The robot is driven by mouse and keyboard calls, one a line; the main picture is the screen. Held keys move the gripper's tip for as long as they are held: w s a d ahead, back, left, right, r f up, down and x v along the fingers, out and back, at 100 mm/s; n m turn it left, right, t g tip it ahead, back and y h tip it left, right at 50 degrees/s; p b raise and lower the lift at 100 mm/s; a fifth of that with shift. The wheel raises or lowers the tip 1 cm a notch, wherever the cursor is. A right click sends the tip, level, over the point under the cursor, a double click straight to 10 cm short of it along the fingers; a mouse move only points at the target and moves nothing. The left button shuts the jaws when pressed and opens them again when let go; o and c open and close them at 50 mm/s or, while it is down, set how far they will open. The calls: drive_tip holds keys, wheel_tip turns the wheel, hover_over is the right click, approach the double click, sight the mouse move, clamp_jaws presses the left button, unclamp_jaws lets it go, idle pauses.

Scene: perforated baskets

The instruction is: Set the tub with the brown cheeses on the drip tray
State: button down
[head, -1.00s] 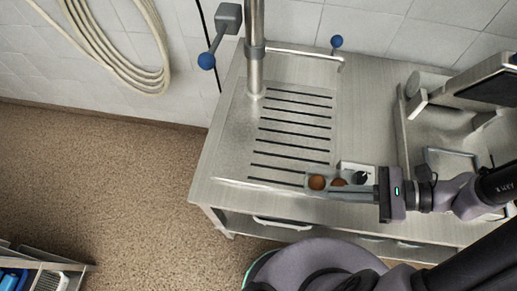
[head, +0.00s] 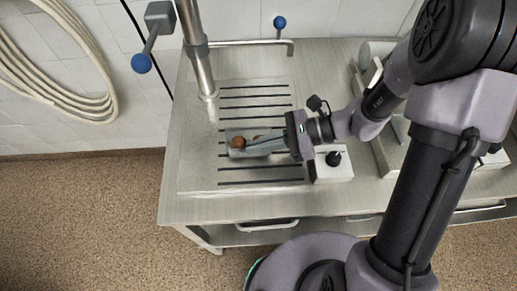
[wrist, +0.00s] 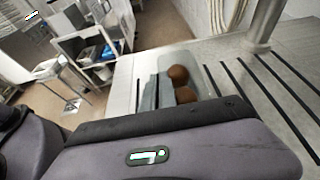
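The tub (head: 230,150) is a small grey, open container with brown round cheeses (head: 238,142) in it. In the head view it is over the left-middle of the drip tray (head: 265,173), a slotted metal surface. My gripper (head: 252,148) reaches in from the right and is shut on the tub's near wall. The wrist view shows the tub (wrist: 209,78) with two brown cheeses (wrist: 179,75) beside the grey finger (wrist: 149,95). I cannot tell whether the tub's base touches the slats. The gripper body hides the tub's near end in the wrist view.
A white box with a black knob (head: 333,173) stands right of the tray, close to my gripper. A metal post (head: 195,50) rises at the tray's back left corner. A blue-ended lever (head: 141,63) juts out at left. Slats behind and in front of the tub are clear.

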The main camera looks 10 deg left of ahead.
drive_tip(key=shift+f, duration=0.75)
drive_tip(key=shift+r, duration=0.2)
drive_tip(key=shift+f, duration=0.15)
drive_tip(key=c, duration=1.7)
unclamp_jaws()
